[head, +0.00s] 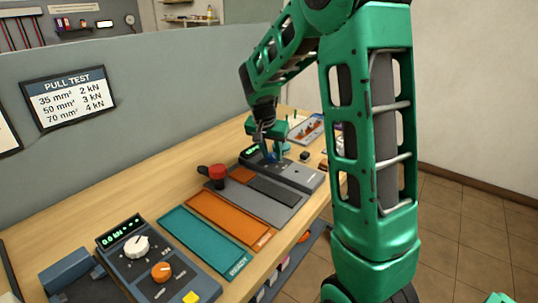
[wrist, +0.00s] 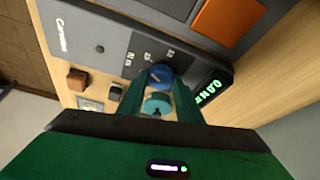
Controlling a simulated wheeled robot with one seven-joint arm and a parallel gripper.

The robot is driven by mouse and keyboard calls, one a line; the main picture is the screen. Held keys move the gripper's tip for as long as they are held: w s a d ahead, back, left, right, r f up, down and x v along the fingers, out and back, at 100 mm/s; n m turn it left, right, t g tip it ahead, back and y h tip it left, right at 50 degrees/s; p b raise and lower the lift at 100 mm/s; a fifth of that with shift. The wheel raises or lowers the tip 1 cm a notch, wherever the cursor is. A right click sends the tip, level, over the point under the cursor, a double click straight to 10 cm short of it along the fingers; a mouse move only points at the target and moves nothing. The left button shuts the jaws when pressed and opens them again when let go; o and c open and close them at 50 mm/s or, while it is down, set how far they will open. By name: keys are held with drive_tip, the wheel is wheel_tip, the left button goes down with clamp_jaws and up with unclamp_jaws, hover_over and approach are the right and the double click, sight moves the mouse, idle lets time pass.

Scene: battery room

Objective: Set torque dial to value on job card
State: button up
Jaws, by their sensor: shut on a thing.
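The torque unit (head: 300,176) is a grey box on the bench with a lit green display (head: 251,151). The display also shows in the wrist view (wrist: 208,92), rotated and hard to read. Its blue dial (wrist: 160,75) has printed marks and "N m" beside it. My gripper (head: 271,156) is over the unit, and its green fingers (wrist: 160,88) are shut on the blue dial from both sides. A teal round part (wrist: 157,104) shows between the fingers, nearer the camera. The dial's pointer and the value it marks cannot be read. I cannot make out a job card.
A framed "PULL TEST" sign (head: 68,98) hangs on the partition. A second unit (head: 150,262) with white and orange knobs stands in front. Teal (head: 207,243) and orange (head: 230,221) mats and a red-knobbed device (head: 217,174) lie between. Small blocks (wrist: 77,79) sit beyond the torque unit.

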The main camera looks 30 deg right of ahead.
drive_tip(key=shift+s+f, duration=0.15)
drive_tip(key=shift+s, duration=0.05)
drive_tip(key=o, duration=1)
drive_tip(key=shift+o, duration=0.2)
drive_tip(key=shift+w, duration=0.1)
drive_tip(key=shift+a+r, duration=0.1)
drive_tip(key=shift+r, duration=0.2)
drive_tip(key=v, duration=1)
drive_tip(key=shift+r, duration=0.15)
